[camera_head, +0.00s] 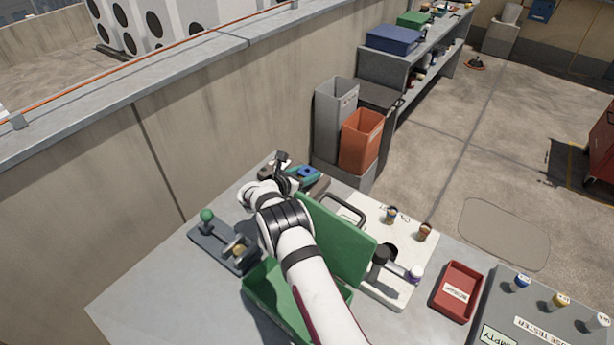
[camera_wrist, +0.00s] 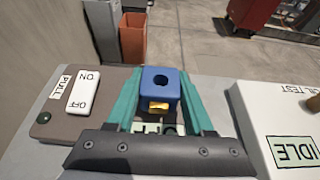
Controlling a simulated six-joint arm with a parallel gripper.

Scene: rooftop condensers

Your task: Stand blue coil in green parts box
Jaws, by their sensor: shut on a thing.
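The blue coil (camera_wrist: 161,85), a block with a round dark hole in its top, is between the teal fingers of my gripper (camera_wrist: 160,92) in the wrist view. My gripper is shut on it. A small yellow part shows just below the coil. In the head view the coil (camera_head: 307,171) is at the bench's far edge; whether it touches anything beneath is hidden. The green parts box (camera_head: 262,287) stands nearer, with its green lid (camera_head: 340,241) raised. My arm passes over the box and hides much of its inside.
A dark panel with a white ON/OFF switch (camera_wrist: 83,92) lies left of my gripper in the wrist view. The white tester (camera_head: 375,288) is right of the box, with a red tray (camera_head: 458,292) beyond. A clamp fixture with a green knob (camera_head: 207,215) is at left.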

